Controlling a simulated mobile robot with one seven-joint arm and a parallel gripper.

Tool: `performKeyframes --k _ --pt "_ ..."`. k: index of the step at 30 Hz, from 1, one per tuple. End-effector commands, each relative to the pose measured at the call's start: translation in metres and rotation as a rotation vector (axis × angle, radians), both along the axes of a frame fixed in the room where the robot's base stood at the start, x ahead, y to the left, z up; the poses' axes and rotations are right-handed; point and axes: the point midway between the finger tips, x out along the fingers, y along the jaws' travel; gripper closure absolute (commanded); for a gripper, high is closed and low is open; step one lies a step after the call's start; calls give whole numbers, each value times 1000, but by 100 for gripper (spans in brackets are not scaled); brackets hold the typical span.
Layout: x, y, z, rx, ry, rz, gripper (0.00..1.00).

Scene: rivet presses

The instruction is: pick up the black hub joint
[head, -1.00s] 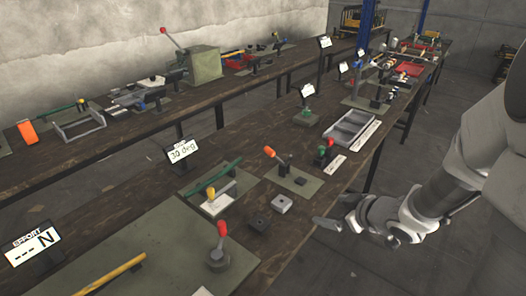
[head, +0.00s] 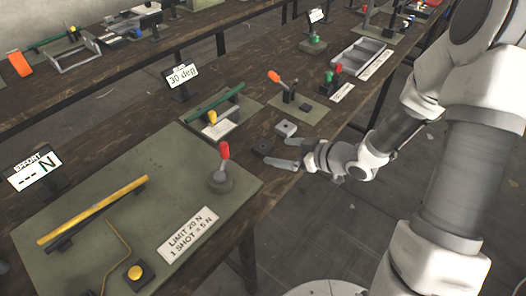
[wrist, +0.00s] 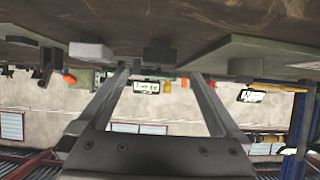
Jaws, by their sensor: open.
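The black hub joint (head: 263,147) is a small dark square block with a hole in its top. It lies on the brown wooden table near its front edge. My gripper (head: 277,151) is open and empty, low at the table edge just right of the block, with its fingers toward it. In the wrist view, which is upside down, the dark block (wrist: 160,56) sits beyond and between the fingertips (wrist: 158,75), apart from them. A light grey block (head: 286,129) stands close behind the hub joint; it also shows in the wrist view (wrist: 90,50).
A green mat (head: 120,220) with a red-handled lever (head: 223,165), a yellow bar and a force-limit label lies to the left. Behind are a green-handled press (head: 215,108), an orange-handled lever (head: 280,82) and a grey tray (head: 358,58).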

Motion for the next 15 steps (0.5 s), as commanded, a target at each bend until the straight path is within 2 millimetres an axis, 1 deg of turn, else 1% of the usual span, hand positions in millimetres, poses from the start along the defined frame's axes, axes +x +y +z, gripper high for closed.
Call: performKeyframes --k 1,8,12,15 --pt "3 5 -4 0 0 2 0" --pt "12 16 -11 0 0 2 0" --pt "25 32 -20 0 0 3 0" --pt "32 40 -26 0 2 1 0"
